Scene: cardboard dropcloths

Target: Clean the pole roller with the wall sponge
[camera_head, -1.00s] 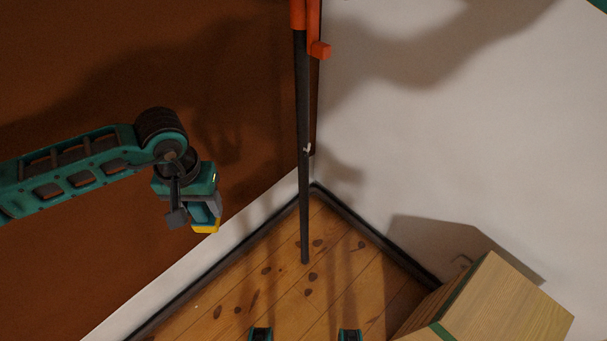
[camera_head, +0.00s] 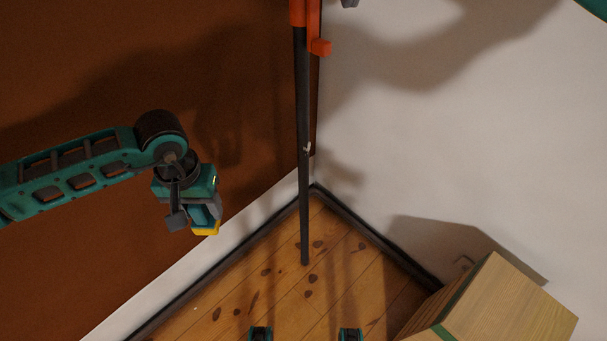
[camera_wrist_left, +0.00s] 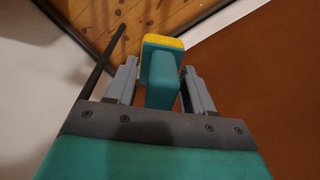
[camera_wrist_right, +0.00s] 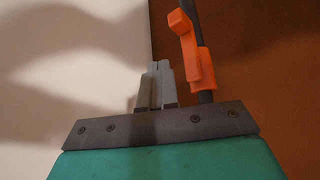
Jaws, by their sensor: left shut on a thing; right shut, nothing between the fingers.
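A long dark pole (camera_head: 303,150), seemingly the pole roller's, stands upright in the room corner, with an orange piece (camera_head: 319,46) at its top; no roller head shows. The pole also shows in the left wrist view (camera_wrist_left: 105,65). My left gripper (camera_head: 206,216) is shut on the wall sponge (camera_wrist_left: 162,75), which has a teal handle and a yellow face. It holds the sponge left of the pole, apart from it. My right gripper (camera_wrist_right: 160,68) is shut and empty, beside the orange piece (camera_wrist_right: 197,60); only its tip (camera_head: 349,3) shows in the head view.
A brown wall (camera_head: 90,90) and a white wall (camera_head: 450,130) meet behind the pole, with a dark baseboard (camera_head: 375,232). A wooden box (camera_head: 510,300) stands at the lower right. The plank floor (camera_head: 275,290) around the pole's foot is clear.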

